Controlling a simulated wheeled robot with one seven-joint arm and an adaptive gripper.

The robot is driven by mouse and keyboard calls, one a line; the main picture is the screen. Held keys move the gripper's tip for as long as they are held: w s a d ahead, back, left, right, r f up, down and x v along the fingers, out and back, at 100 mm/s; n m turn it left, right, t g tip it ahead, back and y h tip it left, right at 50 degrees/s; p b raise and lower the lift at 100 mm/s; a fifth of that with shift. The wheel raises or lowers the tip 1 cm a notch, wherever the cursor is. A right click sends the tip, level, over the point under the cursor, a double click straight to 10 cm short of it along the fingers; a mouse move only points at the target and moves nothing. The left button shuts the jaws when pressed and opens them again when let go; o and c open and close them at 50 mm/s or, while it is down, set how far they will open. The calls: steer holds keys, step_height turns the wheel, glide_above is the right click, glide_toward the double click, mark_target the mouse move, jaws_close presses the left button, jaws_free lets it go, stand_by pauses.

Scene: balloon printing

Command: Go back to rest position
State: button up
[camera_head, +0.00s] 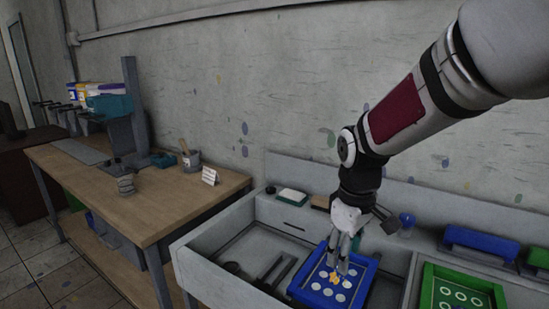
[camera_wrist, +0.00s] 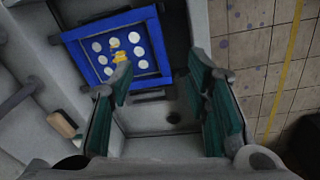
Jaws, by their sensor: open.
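My gripper (camera_head: 343,262) is above the blue frame (camera_head: 327,305) in the sink-like bench. In the wrist view its two green-padded fingers (camera_wrist: 163,98) stand wide apart, with nothing between them. The blue frame (camera_wrist: 77,35) shows there beyond the fingers, with several white discs on its blue panel. A small yellow-orange piece (camera_head: 335,277) lies on the panel among the discs; it also shows in the wrist view (camera_wrist: 120,56). My arm reaches in from the upper right.
A green frame (camera_head: 424,285) lies to the right, near a blue block (camera_head: 482,243). A wooden table (camera_head: 150,205) at left bears a cup of tools (camera_head: 191,161), a small sign (camera_head: 209,176) and a press (camera_head: 133,110). The wall (camera_head: 260,80) stands close behind the bench.

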steer(key=s+d+r+m+t, duration=0.1)
steer(key=s+r+m, duration=0.3)
steer(key=s, duration=0.7)
steer(key=s+d+r+m+t, duration=0.2)
steer(key=s+d+r+m, duration=0.1)
steer(key=s, duration=0.9)
step_height(320, 180, up, 2)
steer(key=shift+s+r+m, duration=0.1)
steer(key=shift+s+m, duration=0.05)
steer(key=shift+m, duration=0.55)
